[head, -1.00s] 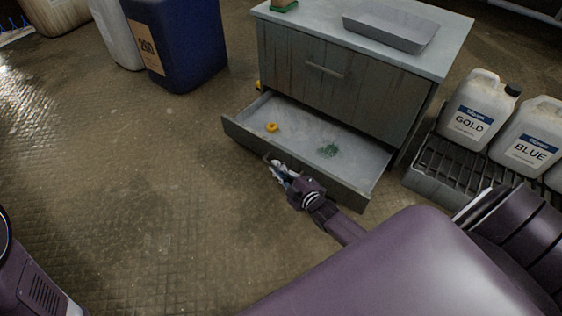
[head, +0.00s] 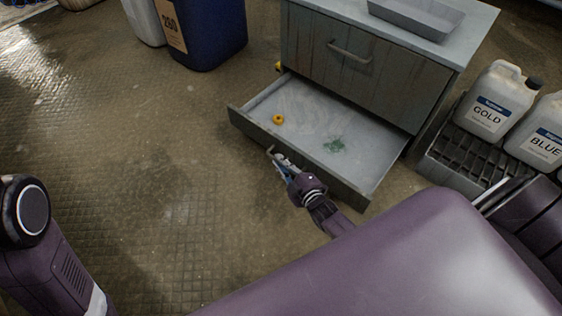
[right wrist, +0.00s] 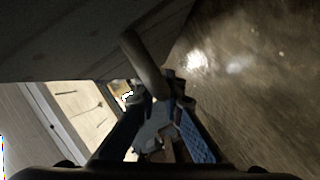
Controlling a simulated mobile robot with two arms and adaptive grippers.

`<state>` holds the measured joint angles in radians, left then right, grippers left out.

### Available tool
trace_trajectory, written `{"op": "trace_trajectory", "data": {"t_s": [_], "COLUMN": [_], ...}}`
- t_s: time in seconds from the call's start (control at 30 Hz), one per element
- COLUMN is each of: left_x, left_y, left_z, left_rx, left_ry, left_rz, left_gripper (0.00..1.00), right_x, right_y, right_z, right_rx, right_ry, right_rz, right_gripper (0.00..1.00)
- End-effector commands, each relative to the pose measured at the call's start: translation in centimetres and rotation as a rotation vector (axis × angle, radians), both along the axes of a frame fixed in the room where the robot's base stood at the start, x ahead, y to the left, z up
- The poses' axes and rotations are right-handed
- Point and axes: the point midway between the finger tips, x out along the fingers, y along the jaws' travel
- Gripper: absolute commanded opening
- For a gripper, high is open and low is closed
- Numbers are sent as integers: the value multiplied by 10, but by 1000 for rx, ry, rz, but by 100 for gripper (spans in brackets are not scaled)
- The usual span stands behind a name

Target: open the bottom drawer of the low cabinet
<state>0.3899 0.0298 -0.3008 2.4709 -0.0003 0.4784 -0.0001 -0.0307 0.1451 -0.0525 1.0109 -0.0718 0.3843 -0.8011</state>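The low cabinet (head: 365,72) is grey and stands at the upper right of the head view. Its bottom drawer (head: 298,98) is pulled well out, with its pale inside showing. My right gripper (head: 279,161) is at the drawer's front, at the bar handle (head: 271,152). In the right wrist view the handle (right wrist: 146,62) runs down between the fingertips (right wrist: 158,98), which are closed around it. My left gripper is out of view; only part of my left arm shows at lower left.
The upper drawer (head: 350,55) is shut. A grey tray (head: 417,20) lies on the cabinet top. White jugs (head: 490,105) stand on a black grate rack at right. A blue container (head: 205,35) stands at the back left. The floor left of the drawer is clear.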

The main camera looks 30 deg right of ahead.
Motion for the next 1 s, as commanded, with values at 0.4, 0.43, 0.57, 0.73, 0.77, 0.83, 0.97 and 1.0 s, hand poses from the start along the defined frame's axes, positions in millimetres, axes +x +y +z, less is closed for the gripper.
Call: {"op": "trace_trajectory", "data": {"t_s": [0.4, 0.43, 0.57, 0.73, 0.77, 0.83, 0.97, 1.0], "left_x": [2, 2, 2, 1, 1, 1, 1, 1], "left_y": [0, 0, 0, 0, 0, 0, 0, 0], "left_z": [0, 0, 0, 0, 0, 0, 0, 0], "left_rx": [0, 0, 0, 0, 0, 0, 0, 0], "left_ry": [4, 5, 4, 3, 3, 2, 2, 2], "left_rz": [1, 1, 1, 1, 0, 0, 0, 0], "left_gripper": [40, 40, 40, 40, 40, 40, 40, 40], "right_x": [0, 0, 0, 0, -1, 0, 1, 2], "right_y": [0, 0, -1, -1, -1, -1, -1, -1], "right_z": [0, 0, 5, 20, 24, 35, 55, 61], "right_rx": [0, 0, -1, -1, -1, -1, -1, -1], "right_ry": [1, 1, 0, -1, -1, -5, -11, -11], "right_rz": [1, 1, 0, 1, 1, 1, 1, 1], "right_gripper": [26, 26, 26, 26, 26, 26, 26, 26]}}
